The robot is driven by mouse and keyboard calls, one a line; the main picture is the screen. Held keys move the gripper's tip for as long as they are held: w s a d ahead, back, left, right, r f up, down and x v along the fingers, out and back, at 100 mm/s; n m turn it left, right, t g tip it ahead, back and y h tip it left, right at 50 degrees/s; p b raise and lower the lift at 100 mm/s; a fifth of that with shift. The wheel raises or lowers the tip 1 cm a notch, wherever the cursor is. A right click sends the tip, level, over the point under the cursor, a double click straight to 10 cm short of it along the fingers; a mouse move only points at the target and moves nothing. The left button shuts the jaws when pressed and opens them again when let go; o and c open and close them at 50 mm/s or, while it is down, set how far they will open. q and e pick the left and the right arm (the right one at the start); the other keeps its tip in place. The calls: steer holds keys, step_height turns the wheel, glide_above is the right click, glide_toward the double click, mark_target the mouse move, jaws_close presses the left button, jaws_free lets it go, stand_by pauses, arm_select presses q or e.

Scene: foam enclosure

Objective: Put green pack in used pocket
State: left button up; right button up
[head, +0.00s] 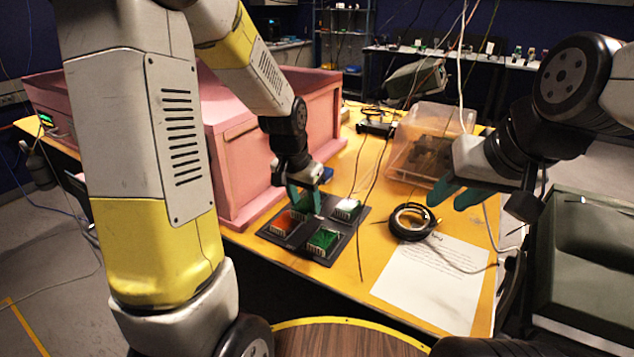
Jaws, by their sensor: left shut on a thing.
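A dark tray (267,236) with several pockets lies on the yellow table. An orange pack (284,223) sits in its left pocket, a green pack (323,240) in the front one and a white-topped pack (347,208) in the right one. My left gripper (305,198) points down over the back pocket, its green fingers shut on another green pack (304,206). The fingers partly hide this pack, and I cannot tell whether it is seated or lifted. I cannot read any pocket labels. My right gripper (456,195) is open and empty, above the table's right part.
A pink foam wall (270,140) stands behind and left of the tray. A black cable coil (410,222) and a white printed sheet (432,283) lie to the right. A clear plastic box (428,145) stands at the back. Thin cables hang across the scene.

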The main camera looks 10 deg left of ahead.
arm_select(q)
steer(key=w, duration=0.8)
steer(key=w+a+f, duration=0.1)
steer(key=w, duration=0.3)
steer(key=shift+f, duration=0.1)
steer(key=shift+s+x, duration=0.15)
steer(key=shift+x, duration=0.7)
steer(key=shift+s+x, duration=0.15)
steer(key=shift+x, duration=0.7)
steer(key=shift+a+f, duration=0.2)
steer(key=o, duration=1.4)
steer(key=v, duration=1.2)
steer(key=s+r+n+t, duration=0.2)
steer(key=s+r, duration=0.7)
steer(key=s, duration=0.9)
steer(key=s+n+t, duration=0.1)
steer(key=s, duration=0.3)
steer(key=s+n+h, duration=0.1)
steer(key=s, duration=0.4)
steer(key=shift+s+d+r, duration=0.1)
steer(key=shift+s+r, duration=0.25)
